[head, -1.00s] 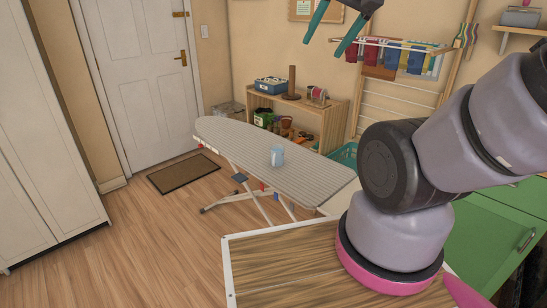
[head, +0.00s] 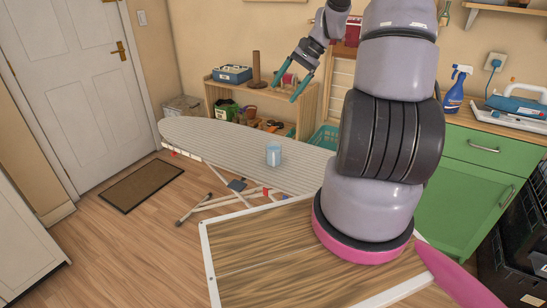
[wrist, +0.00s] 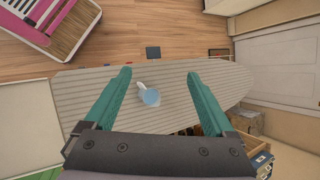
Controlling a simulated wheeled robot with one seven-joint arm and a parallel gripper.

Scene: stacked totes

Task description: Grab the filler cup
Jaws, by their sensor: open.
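The filler cup (head: 273,154) is a small light-blue cup standing upright on the ironing board (head: 215,140). In the wrist view the cup (wrist: 151,97) shows from above, with a pale handle or spout at its upper left. My gripper (head: 298,88) has two teal fingers and is open and empty. It is raised above the board, apart from the cup. In the wrist view the cup appears between the open fingers (wrist: 160,75), some distance beyond them.
A wooden shelf (head: 297,106) with pots, a blue box (head: 232,74) and a spool stands behind the board. A green cabinet (head: 468,190) is at right, with a spray bottle (head: 456,92) on its counter. A doormat (head: 140,185) lies on open floor at left.

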